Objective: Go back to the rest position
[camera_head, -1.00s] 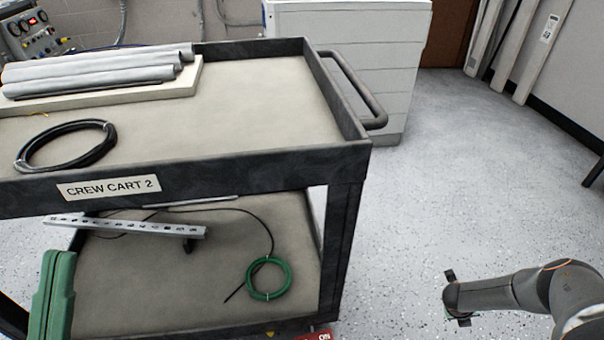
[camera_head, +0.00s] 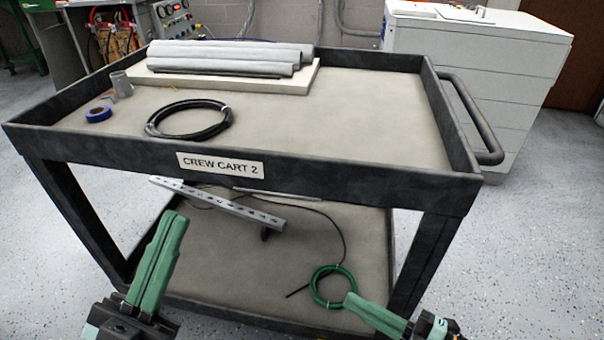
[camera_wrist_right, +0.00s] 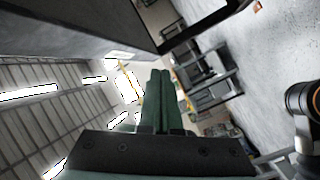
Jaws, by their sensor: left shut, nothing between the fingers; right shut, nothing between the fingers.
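My left gripper (camera_head: 175,228) shows in the head view at the lower left. Its green fingers are together and empty, pointing up in front of the cart's left side. My right gripper (camera_head: 354,302) shows at the bottom edge, right of centre. Its green fingers point left and overlap the front of the cart's lower shelf in the picture. In the right wrist view the right gripper's fingers (camera_wrist_right: 160,76) lie side by side, closed, with nothing between them. I cannot tell from the pictures how far either gripper is from the cart.
Crew Cart 2 (camera_head: 325,177) stands ahead. A perforated bar (camera_head: 215,202) and green coil (camera_head: 332,287) are below. A white cabinet (camera_head: 480,80) stands behind.

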